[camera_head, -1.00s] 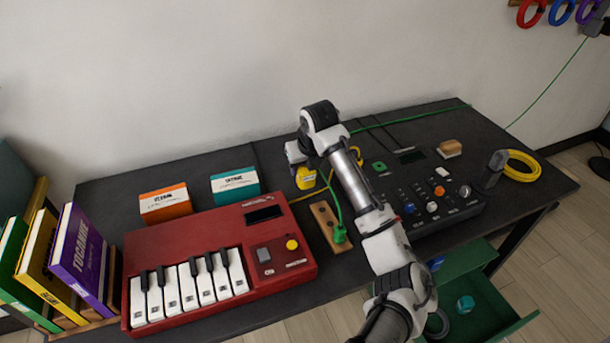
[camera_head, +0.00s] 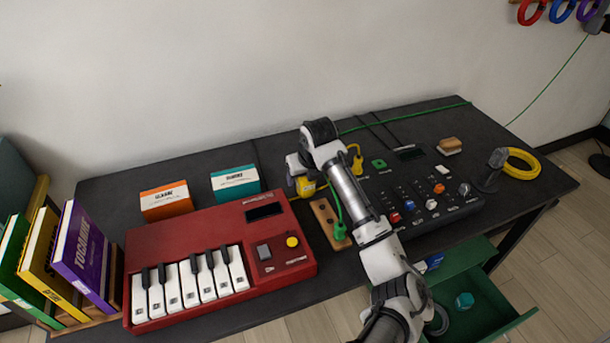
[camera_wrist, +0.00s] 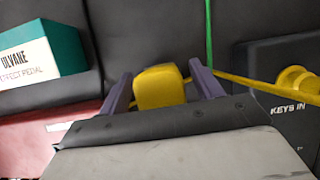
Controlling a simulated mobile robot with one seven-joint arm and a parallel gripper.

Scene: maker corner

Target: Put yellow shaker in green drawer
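The yellow shaker (camera_head: 306,188) is at my gripper, between the red keyboard and the wooden strip. My gripper (camera_wrist: 161,78) has its two purple fingers on either side of the shaker, close against it, and appears shut on it. The shaker's yellow top (camera_wrist: 160,88) shows between the fingertips in the wrist view. I cannot tell how far it is above the table. The green drawer (camera_head: 515,323) stands open under the table's front right.
The red keyboard (camera_head: 200,235) is left of my gripper, with orange (camera_head: 166,201) and teal (camera_head: 235,183) boxes behind it. The wooden strip (camera_head: 323,214) with a green plug and the black mixer (camera_head: 440,218) are to the right. Cables cross the table.

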